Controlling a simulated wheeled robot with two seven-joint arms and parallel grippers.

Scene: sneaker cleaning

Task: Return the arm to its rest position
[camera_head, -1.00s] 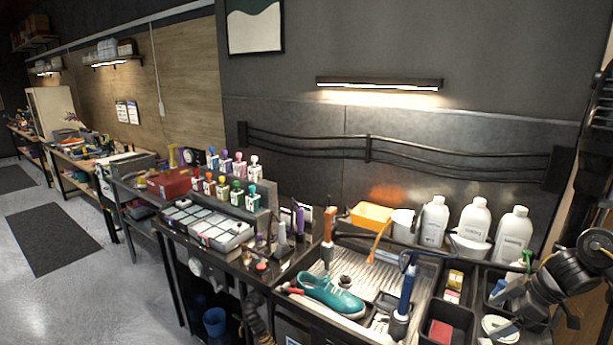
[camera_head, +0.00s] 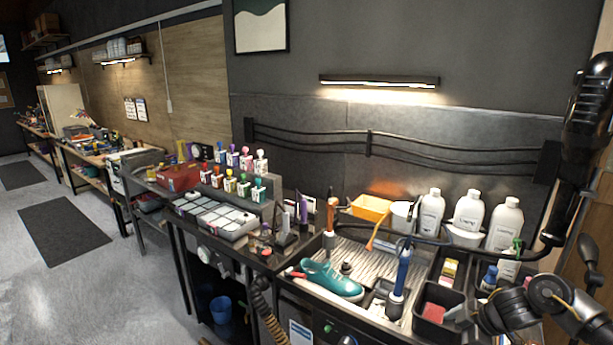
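My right arm comes in at the lower right of the head view. Its dark gripper (camera_head: 460,314) is low beside the black bin at the sink's right end. Its fingers are partly hidden and small, so I cannot tell whether they are open or shut. No held thing can be made out. My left arm and gripper are out of view. A teal sneaker (camera_head: 331,281) lies in the ribbed sink tray (camera_head: 352,258), apart from my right gripper.
A blue-handled brush (camera_head: 401,275) stands right of the sneaker. White bottles (camera_head: 431,217) line the back, with a yellow-orange bin (camera_head: 370,207) to their left. A black device (camera_head: 588,110) hangs at the upper right. Open floor (camera_head: 110,300) lies left.

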